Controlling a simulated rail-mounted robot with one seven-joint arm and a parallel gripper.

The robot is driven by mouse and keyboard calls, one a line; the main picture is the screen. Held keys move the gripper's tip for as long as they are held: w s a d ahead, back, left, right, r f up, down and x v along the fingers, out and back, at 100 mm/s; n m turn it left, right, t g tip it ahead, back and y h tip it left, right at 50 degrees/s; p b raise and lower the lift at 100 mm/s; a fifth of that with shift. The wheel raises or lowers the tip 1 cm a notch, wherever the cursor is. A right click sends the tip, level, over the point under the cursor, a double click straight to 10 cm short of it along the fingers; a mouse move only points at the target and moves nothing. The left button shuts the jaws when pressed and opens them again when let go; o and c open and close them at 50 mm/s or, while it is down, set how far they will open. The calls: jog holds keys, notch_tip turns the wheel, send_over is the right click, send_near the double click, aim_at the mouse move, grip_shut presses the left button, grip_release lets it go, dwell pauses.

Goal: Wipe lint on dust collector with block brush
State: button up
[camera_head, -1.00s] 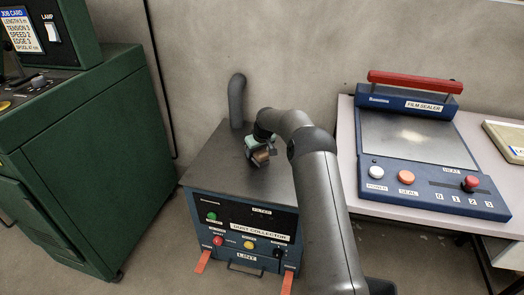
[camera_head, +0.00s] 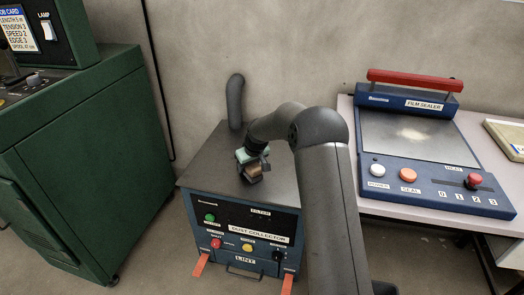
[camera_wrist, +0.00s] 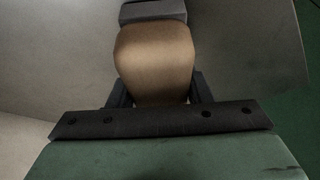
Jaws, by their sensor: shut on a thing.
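The dust collector (camera_head: 205,177) is a dark blue cabinet with a grey top, in the middle of the head view. Its front carries coloured buttons and a drawer labelled LINT. My gripper (camera_head: 246,162) is over the cabinet's top. It is shut on the block brush (camera_head: 254,172), which has a tan wooden block. In the wrist view the brush's rounded tan block (camera_wrist: 154,62) sits between my dark fingers, with a grey part at its far end. I cannot tell whether the brush touches the top. No lint can be made out.
A grey duct (camera_head: 235,100) rises from the cabinet's back. A green machine (camera_head: 85,165) stands to the left. A film sealer (camera_head: 408,140) rests on a pale table (camera_head: 348,150) to the right. Orange feet (camera_head: 200,264) stick out at the cabinet's front.

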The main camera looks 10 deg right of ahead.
jog(key=shift+r+p, duration=1.8)
jog(key=shift+r, duration=2.15)
